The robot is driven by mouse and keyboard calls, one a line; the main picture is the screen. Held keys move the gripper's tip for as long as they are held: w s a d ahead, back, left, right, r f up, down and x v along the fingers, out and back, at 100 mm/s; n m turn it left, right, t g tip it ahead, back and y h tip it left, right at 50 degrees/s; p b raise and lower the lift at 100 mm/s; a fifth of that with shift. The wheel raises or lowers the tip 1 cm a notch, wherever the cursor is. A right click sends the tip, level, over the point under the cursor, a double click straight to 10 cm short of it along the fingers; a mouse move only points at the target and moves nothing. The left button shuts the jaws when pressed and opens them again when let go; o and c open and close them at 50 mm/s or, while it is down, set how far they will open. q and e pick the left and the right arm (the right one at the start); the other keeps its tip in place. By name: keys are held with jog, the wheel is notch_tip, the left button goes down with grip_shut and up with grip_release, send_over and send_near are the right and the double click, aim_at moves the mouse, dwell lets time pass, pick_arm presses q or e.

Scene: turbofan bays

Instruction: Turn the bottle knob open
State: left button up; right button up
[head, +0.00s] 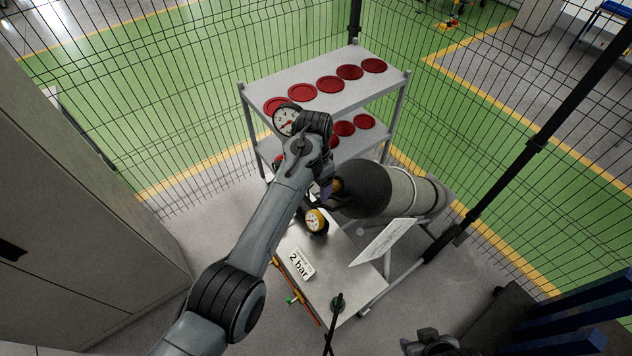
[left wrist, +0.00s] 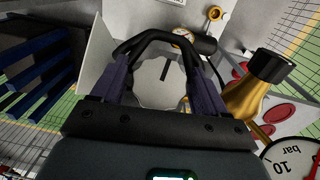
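The grey gas bottle (head: 362,188) lies tilted on a stand in the head view, its neck pointing left. My left gripper (head: 327,197) is at the neck end. In the left wrist view, a pale grey, round, scalloped thing, which looks like the bottle knob (left wrist: 160,88), lies between the fingers of my left gripper (left wrist: 152,42). The fingers are apart around it; I cannot tell whether they press on it. The knob is hidden by the gripper in the head view. A dark part (head: 432,342) at the bottom edge may be my right gripper; its fingers are unclear.
A yellow-rimmed gauge (head: 316,221) sits close beside the gripper. A white gauge (head: 286,121) is near my left wrist. A gold fitting with a black cap (left wrist: 262,80) is right of the fingers. A shelf with red discs (head: 330,84) stands behind. A "2 bar" sign (head: 299,264) lies on the bench.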

pick_arm(q)
jog(key=shift+o, duration=0.7)
jog(key=shift+r, duration=0.1)
